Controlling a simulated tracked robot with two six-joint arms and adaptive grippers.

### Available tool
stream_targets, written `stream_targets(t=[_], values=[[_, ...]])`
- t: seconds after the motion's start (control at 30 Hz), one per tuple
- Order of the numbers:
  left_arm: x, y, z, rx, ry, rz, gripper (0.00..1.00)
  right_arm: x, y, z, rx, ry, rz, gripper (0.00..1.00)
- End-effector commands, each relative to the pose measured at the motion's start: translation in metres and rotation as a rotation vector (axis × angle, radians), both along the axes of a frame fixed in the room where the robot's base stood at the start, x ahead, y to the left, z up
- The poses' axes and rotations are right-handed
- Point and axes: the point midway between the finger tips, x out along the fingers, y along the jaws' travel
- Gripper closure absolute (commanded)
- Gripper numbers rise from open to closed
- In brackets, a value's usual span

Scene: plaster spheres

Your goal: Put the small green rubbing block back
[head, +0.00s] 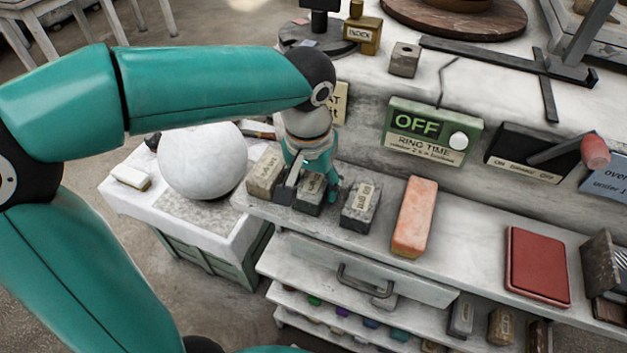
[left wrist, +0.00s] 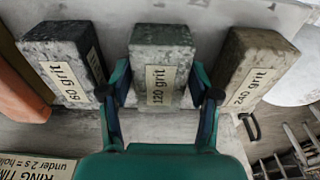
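A grey-green rubbing block labelled "120 grit" (head: 309,194) stands on the stone shelf, between the 240 grit block (head: 265,172) and the 80 grit block (head: 360,207). The three also show in the left wrist view: 120 grit (left wrist: 161,50) in the middle, 80 grit (left wrist: 62,60) at left, 240 grit (left wrist: 252,68) at right. My left gripper (head: 308,182) is at the 120 grit block, one finger on each side (left wrist: 161,82). The fingertips are at its side edges; whether they press on it I cannot tell. My right gripper is not in view.
An orange block (head: 413,217) and a red book-like pad (head: 537,266) lie further right on the shelf. A white sphere (head: 202,160) stands on a cloth-covered crate at left. A green "OFF" sign box (head: 432,131) is behind. A drawer (head: 365,272) is below.

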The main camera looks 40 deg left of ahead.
Motion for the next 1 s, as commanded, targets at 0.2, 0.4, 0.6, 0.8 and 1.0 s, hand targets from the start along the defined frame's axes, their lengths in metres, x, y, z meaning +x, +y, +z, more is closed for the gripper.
stream_targets(t=[0.2, 0.4, 0.6, 0.8, 1.0], values=[[0.0, 0.0, 0.0, 0.0, -0.001, 0.0, 0.23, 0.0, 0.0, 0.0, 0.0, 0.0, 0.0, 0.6], [0.0, 0.0, 0.003, -0.001, -0.002, 0.001, 0.23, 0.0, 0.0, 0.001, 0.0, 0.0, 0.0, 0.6], [-0.001, -0.001, 0.024, -0.001, -0.005, 0.0, 0.23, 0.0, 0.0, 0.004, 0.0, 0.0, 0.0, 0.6], [-0.006, -0.002, 0.064, -0.001, -0.008, 0.0, 0.23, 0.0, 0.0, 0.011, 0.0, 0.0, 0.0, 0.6], [-0.01, -0.003, 0.1, -0.001, -0.004, 0.0, 0.23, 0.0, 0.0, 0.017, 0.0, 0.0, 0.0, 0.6]])
